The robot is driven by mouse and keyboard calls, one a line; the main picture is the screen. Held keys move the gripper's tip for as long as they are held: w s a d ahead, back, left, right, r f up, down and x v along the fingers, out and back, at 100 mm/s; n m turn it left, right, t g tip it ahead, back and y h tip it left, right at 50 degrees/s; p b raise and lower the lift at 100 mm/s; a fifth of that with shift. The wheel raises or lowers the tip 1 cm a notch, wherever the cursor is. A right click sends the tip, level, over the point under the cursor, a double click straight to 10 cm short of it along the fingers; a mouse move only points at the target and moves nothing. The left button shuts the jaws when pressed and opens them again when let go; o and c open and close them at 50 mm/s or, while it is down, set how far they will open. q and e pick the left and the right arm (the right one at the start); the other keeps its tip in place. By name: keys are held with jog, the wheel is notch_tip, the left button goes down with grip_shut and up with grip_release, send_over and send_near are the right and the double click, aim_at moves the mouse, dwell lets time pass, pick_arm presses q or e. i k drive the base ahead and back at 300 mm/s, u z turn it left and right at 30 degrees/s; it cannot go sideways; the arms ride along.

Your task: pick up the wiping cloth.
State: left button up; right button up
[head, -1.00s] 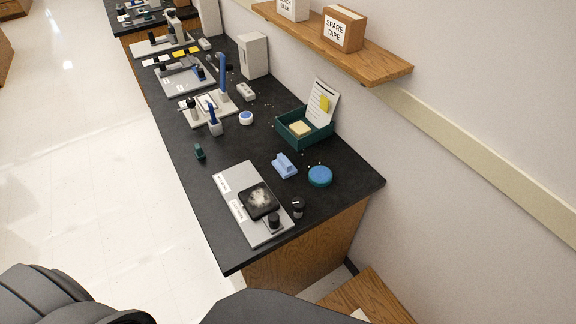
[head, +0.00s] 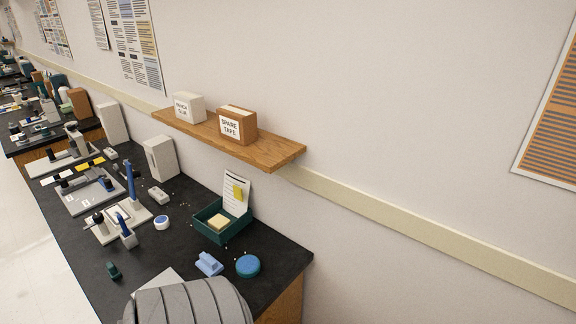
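A light blue, folded-looking piece (head: 208,263), which looks like the wiping cloth, lies on the black bench top (head: 185,240) near its front end. It is just left of a round blue-topped tub (head: 248,266) and apart from it. A grey ribbed part of my own body covers the bench's near end just below the cloth. Neither gripper shows in the head view.
A green tray (head: 222,230) with a yellow block and an upright sheet stands behind the cloth. A small dark green item (head: 114,270) lies to the left. A wooden shelf (head: 270,150) with boxes juts from the wall above. Instruments crowd the bench's far part.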

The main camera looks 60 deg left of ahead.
aim_at(211, 266)
jog(key=z, duration=0.6)
jog(key=k, duration=2.05)
jog(key=u, duration=1.3)
jog(key=i, duration=0.25)
jog(key=z, duration=0.05)
